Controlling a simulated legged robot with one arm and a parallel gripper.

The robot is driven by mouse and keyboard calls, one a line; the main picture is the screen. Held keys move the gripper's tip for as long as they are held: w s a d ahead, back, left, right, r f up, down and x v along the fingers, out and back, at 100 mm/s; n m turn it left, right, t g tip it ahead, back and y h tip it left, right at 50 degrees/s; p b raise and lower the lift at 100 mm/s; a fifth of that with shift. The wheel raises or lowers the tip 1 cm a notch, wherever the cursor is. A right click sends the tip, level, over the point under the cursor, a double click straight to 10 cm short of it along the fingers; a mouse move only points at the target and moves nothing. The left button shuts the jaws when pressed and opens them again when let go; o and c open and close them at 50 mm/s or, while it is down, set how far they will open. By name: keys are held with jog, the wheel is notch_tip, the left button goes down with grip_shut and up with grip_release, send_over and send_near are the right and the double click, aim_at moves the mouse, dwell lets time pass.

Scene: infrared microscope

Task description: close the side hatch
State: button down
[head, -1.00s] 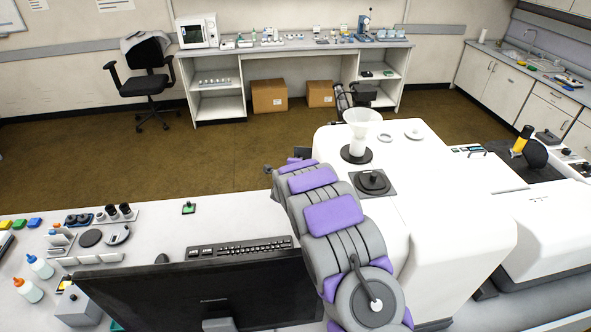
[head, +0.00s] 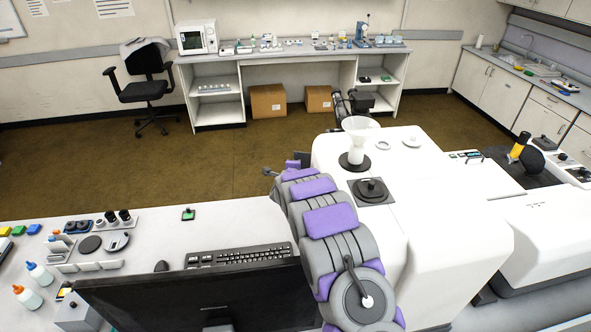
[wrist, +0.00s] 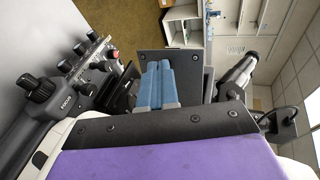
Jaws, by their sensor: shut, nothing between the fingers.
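The side hatch looks to be the dark flat panel (wrist: 203,68) with small screws in the wrist view, standing out from the instrument. In the head view a dark plate (head: 303,157) at the left side of the white microscope body (head: 425,180) appears to be the same panel. My gripper (wrist: 158,70) shows in the wrist view as two blue fingers, shut together and empty. The fingers overlap the left part of the panel in that view; I cannot tell whether they touch it. In the head view my arm hides the gripper and much of the microscope's near left side.
In the wrist view, black knobs (wrist: 40,88) are at left and a grey-black tube (wrist: 237,75) is at right. In the head view, a monitor (head: 200,298) and keyboard (head: 238,256) stand on the bench left of my arm. Floor beyond is open.

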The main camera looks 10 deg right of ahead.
aim_at(296, 158)
jog(key=w+p, duration=0.3)
jog(key=w+d+p, duration=0.1)
jog(key=w+p, duration=0.2)
jog(key=shift+d+r, duration=0.15)
jog(key=shift+w+d+p, duration=0.2)
jog(key=shift+w+d, duration=0.1)
jog(key=shift+w, duration=0.25)
jog(key=shift+w+d+p, duration=0.15)
jog(key=shift+w+d, duration=0.1)
jog(key=shift+w, duration=0.3)
jog(key=shift+w+d+f, duration=0.25)
jog(key=shift+w+d, duration=0.05)
jog(key=shift+w+d+b, duration=0.3)
jog(key=shift+w+b, duration=0.15)
jog(key=shift+b, duration=0.05)
jog(key=shift+w+r, duration=0.1)
jog(key=shift+w, duration=0.05)
